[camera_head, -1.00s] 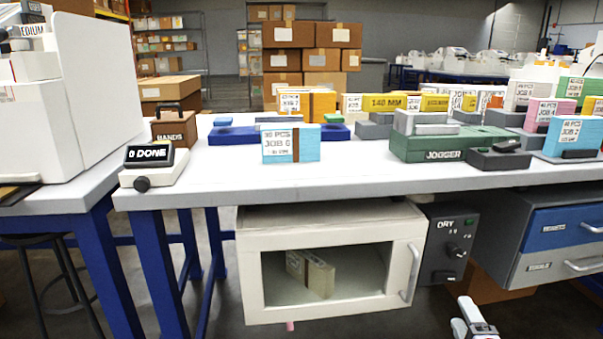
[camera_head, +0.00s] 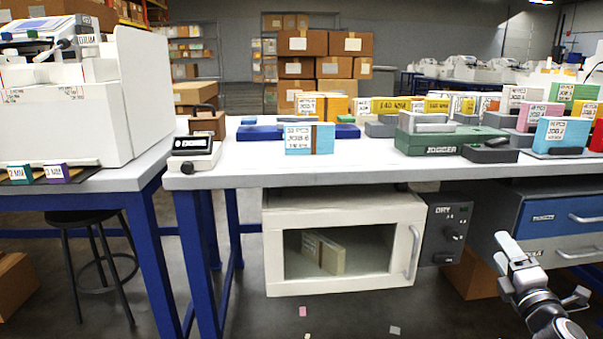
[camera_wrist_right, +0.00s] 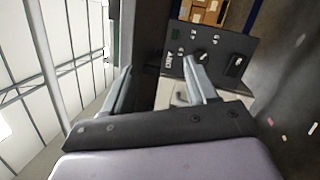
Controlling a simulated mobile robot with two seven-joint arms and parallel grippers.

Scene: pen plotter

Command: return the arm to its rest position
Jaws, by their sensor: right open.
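My right gripper (camera_head: 506,252) shows at the lower right in the head view, in front of the blue and grey drawer unit and right of the dryer. Its fingers are apart and hold nothing. In the right wrist view its two fingers (camera_wrist_right: 157,80) stand apart with nothing between them, and the dark DRY control panel (camera_wrist_right: 208,52) shows beyond them. The dryer cabinet (camera_head: 340,286) hangs under the table with its clear-windowed door shut and a pale block (camera_head: 324,252) inside. My left gripper is not in view.
The white table (camera_head: 240,180) carries a light blue block (camera_head: 299,138), a green jogger (camera_head: 436,142) and a counter (camera_head: 194,152). The drawer unit (camera_head: 560,222) is close to my right gripper. A stool (camera_head: 92,218) stands at left. Floor before the dryer is mostly clear.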

